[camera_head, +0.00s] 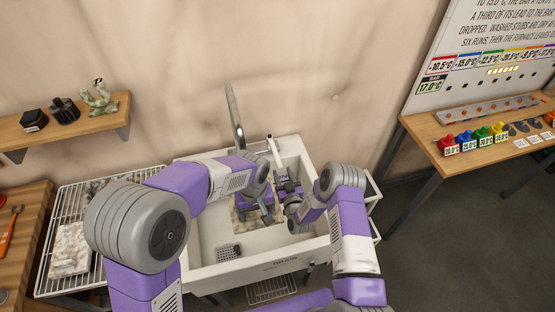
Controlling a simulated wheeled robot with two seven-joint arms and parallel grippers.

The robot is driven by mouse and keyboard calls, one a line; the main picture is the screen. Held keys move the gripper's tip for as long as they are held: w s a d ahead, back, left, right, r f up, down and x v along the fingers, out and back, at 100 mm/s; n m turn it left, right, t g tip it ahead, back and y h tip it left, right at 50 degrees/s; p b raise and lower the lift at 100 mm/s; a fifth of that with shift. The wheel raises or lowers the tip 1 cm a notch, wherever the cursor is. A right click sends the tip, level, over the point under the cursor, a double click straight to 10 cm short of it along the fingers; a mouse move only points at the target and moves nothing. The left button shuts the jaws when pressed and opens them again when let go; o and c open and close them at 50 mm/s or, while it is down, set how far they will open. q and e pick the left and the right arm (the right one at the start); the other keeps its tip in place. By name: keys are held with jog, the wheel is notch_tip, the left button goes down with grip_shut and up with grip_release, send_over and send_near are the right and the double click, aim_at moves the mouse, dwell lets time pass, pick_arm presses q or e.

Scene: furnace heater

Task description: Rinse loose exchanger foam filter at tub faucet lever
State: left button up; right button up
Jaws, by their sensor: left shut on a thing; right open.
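The white tub (215,278) stands in the middle, with a tall curved metal faucet (235,115) at its back. A white lever (273,150) stands at the tub's back rim, right of the spout. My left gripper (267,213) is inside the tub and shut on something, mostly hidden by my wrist. A mottled beige piece (240,217), perhaps the foam filter, shows just below my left wrist; I cannot tell whether it is the held thing. My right gripper (287,184) is open inside the tub, just above and right of the left one, below the lever.
A wire rack (52,270) left of the tub holds a beige mottled pad (70,249). A grey perforated piece (229,252) lies in the tub's front left. A wall shelf (65,132) is upper left; a table (470,160) with coloured weights stands right.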

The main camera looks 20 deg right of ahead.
aim_at(278, 158)
jog(key=w, duration=0.8)
jog(key=shift+w, duration=0.15)
grip_shut()
